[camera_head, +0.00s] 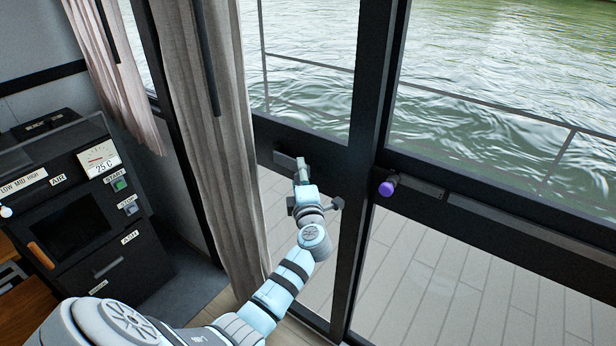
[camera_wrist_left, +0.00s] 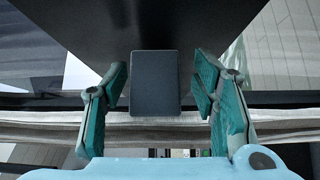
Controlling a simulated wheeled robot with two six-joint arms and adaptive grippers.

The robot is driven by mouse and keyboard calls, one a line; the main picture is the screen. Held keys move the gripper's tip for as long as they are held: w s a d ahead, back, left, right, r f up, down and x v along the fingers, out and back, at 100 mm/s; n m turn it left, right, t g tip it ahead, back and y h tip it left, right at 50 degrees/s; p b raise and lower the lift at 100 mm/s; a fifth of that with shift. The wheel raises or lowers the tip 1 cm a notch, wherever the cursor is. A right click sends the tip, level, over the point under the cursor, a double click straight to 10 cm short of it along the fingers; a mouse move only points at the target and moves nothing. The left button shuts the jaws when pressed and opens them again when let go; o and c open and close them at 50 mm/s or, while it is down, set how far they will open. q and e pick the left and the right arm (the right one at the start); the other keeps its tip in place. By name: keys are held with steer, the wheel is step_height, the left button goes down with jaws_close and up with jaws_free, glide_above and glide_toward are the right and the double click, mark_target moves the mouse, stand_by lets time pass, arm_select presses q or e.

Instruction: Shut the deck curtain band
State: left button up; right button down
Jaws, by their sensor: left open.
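The beige curtain (camera_head: 220,150) hangs in folds left of the glass door. A dark narrow strip (camera_head: 206,55) hangs along its upper part; I cannot tell whether this is the band. My left gripper (camera_head: 300,168) is at the door's dark middle rail, right of the curtain and apart from it. A small dark plate (camera_head: 286,161) on the rail is beside its tip. In the left wrist view my left gripper (camera_wrist_left: 158,95) is open, with a dark grey block (camera_wrist_left: 155,82) between its teal fingers and visible gaps on both sides. My right gripper is not in view.
A purple knob (camera_head: 386,189) sits on the right door panel, near the upright post (camera_head: 371,90). A black control cabinet (camera_head: 80,215) stands at the left. A second curtain (camera_head: 115,70) hangs behind it. Water and planked deck show through the glass.

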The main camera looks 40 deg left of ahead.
arm_select(q)
steer(key=shift+s+r, duration=0.2)
steer(key=shift+r, duration=0.05)
steer(key=shift+d, duration=0.15)
steer(key=shift+c, duration=0.5)
steer(key=shift+w, duration=0.1)
jaws_close()
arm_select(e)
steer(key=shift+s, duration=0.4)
arm_select(q)
steer(key=shift+d, duration=0.1)
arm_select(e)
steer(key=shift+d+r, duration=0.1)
